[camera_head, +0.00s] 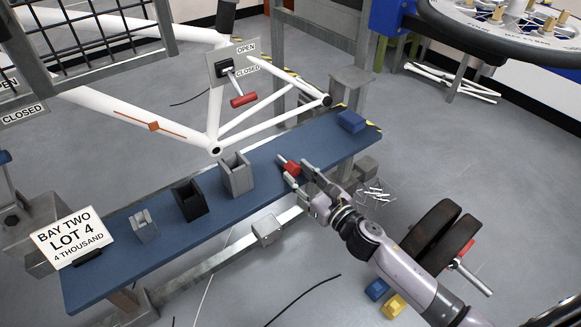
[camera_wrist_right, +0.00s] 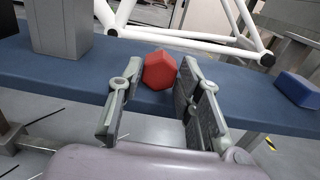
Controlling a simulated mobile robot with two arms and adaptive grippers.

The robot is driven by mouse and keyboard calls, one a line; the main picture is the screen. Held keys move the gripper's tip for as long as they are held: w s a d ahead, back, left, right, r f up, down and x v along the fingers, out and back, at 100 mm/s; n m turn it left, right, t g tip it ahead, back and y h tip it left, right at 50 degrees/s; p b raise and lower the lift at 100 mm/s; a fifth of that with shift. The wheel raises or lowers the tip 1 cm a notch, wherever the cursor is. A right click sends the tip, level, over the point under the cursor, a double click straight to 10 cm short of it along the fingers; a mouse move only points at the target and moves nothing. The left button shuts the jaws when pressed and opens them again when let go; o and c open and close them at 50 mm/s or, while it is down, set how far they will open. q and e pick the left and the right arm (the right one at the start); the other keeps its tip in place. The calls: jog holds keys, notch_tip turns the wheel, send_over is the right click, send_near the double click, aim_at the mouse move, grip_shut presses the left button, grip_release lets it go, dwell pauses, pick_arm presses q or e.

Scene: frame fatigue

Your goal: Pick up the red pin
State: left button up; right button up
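The red pin (camera_head: 288,164) is on the blue bench top, right of the grey square holder. In the right wrist view the red pin (camera_wrist_right: 160,70) shows as a faceted block just beyond and between the fingertips. My right gripper (camera_head: 299,177) reaches the bench from the lower right. In its wrist view the right gripper (camera_wrist_right: 158,92) is open, with a finger on each side of the pin and small gaps visible. Whether either finger touches the pin I cannot tell. My left gripper is not in view.
The blue bench (camera_head: 255,185) carries a grey holder (camera_head: 236,176), a black holder (camera_head: 189,201), a smaller grey block (camera_head: 144,226) and a blue block (camera_head: 351,121). A white bike frame (camera_head: 215,115) stands behind, close above the bench. A red-handled lever (camera_head: 243,100) hangs by the OPEN/CLOSED sign.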

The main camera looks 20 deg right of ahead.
aim_at(285, 161)
jog(key=shift+x, duration=3.15)
jog(key=shift+c, duration=0.3)
grip_shut()
